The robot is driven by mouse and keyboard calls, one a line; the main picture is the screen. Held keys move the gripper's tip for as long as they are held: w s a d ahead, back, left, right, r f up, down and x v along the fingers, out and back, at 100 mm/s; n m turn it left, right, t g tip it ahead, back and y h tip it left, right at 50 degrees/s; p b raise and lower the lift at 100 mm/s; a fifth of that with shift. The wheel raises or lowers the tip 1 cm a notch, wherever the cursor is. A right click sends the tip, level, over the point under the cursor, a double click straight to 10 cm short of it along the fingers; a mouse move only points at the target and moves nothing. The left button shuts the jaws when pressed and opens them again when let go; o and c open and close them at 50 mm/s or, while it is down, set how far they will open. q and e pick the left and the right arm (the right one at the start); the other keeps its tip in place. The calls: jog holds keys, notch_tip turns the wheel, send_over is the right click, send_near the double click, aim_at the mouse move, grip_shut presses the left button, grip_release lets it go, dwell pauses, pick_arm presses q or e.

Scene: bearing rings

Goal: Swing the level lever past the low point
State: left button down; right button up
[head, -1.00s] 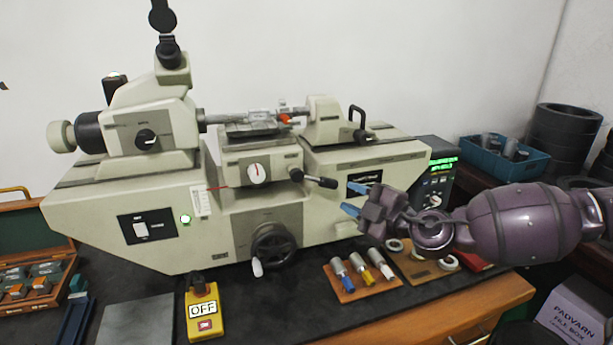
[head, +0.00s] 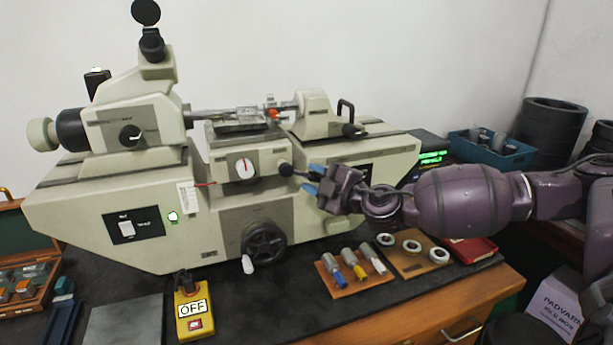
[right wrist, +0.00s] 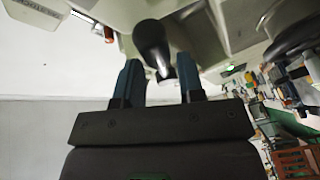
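The level lever (head: 286,170) is a dark handle with a black knob on the front of the bench machine (head: 110,225), beside the round dial. My right gripper (head: 312,179) is at the lever's right end, its two blue fingers apart, partly hiding the lever. In the right wrist view the black handle (right wrist: 151,42) shows between and just beyond the open fingertips (right wrist: 159,60). I cannot tell whether either finger touches it. My left gripper is out of view.
A black handwheel (head: 265,243) sits below the lever. A board with several handled gauges (head: 345,272) and a board of rings (head: 412,247) lie under my right arm. A yellow OFF switch box (head: 194,310) stands in front. A blue bin (head: 490,150) is at the back right.

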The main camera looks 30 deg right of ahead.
jog(key=shift+x, duration=1.25)
grip_shut()
